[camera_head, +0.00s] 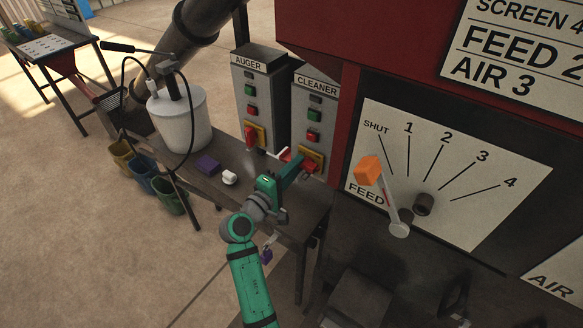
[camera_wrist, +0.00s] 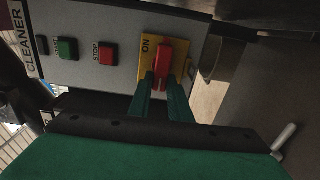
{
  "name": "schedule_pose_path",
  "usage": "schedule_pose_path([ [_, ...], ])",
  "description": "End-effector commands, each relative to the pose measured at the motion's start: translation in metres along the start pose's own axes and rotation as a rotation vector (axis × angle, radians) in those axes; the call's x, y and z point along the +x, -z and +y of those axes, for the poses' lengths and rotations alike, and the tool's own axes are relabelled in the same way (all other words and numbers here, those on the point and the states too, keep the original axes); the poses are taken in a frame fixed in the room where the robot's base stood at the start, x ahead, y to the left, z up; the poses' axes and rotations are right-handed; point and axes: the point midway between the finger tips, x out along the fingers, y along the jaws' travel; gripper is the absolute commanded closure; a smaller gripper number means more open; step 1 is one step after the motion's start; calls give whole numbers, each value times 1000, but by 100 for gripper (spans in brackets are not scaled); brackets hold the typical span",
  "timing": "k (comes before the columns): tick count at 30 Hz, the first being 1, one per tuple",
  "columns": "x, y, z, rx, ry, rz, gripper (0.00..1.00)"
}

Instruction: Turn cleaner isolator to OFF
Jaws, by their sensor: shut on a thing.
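The cleaner isolator is a red rotary handle (camera_wrist: 163,64) on a yellow plate (camera_wrist: 149,52) at the lower end of the grey CLEANER box (camera_head: 313,103). The word ON shows on the plate in the wrist view; any OFF mark is hidden. In the wrist view the handle lines up with the fingers, its near end between them. My gripper (camera_wrist: 162,96), with green fingers, is shut on the red handle. In the head view my gripper (camera_head: 298,163) reaches the plate from the left, and the handle is mostly hidden behind it.
The AUGER box (camera_head: 258,101) with its own red isolator handle (camera_head: 250,138) stands just left. The FEED lever with an orange knob (camera_head: 368,169) is to the right.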

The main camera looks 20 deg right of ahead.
Motion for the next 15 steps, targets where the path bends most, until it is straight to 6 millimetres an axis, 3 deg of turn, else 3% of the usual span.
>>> schedule_pose_path([
  [10,3,-5,0,-5,0,-10,100],
  [11,3,-5,0,-4,0,-11,80],
  [12,3,-5,0,-4,0,-11,71],
  [13,3,-4,0,-4,0,-10,64],
  [15,2,-4,0,-4,0,-9,64],
])
